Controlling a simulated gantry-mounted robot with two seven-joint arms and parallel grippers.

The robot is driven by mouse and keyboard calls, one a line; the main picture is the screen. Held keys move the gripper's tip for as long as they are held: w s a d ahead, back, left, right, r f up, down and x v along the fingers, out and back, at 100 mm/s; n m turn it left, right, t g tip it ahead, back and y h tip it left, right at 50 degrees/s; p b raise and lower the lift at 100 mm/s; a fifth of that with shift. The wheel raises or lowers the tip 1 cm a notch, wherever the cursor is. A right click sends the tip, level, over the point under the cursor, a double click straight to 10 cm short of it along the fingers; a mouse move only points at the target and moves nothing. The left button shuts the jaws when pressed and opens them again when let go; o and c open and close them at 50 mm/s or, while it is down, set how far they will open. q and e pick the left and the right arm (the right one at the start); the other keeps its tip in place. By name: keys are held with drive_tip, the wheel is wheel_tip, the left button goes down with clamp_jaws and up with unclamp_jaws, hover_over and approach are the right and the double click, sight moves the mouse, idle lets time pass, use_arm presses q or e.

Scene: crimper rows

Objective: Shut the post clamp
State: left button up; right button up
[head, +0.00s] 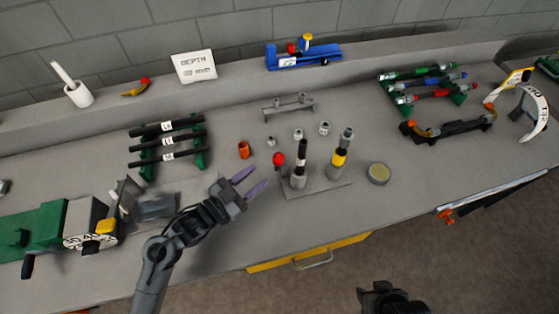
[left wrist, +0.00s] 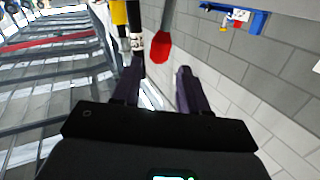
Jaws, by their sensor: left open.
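The post clamp appears to be the grey base holding a black post with a white label (head: 300,160), on a flat plate (head: 318,188) at the bench's middle. A lever with a red knob (head: 278,159) stands up at its left side; the red knob also shows in the left wrist view (left wrist: 161,47). My left gripper (head: 255,180) is open and empty, with purple fingers, just left of the clamp and nearer the bench front. In the left wrist view the knob is beyond the gap between its fingertips (left wrist: 158,72). My right gripper (head: 388,300) is dark at the bottom edge; its fingers are unclear.
A yellow-banded post (head: 339,160) stands on the same plate, right of the clamp. An orange cylinder (head: 244,149) and small metal fittings (head: 298,134) stand behind. A round tin (head: 378,173) is at the right. A green machine (head: 45,230) is far left. Front bench surface is mostly clear.

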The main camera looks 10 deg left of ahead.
sight(279, 159)
use_arm(q)
drive_tip(key=b+x, duration=0.1)
drive_tip(key=x, duration=0.8)
drive_tip(key=shift+w+d, duration=0.1)
drive_tip(key=shift+w, duration=0.05)
clamp_jaws()
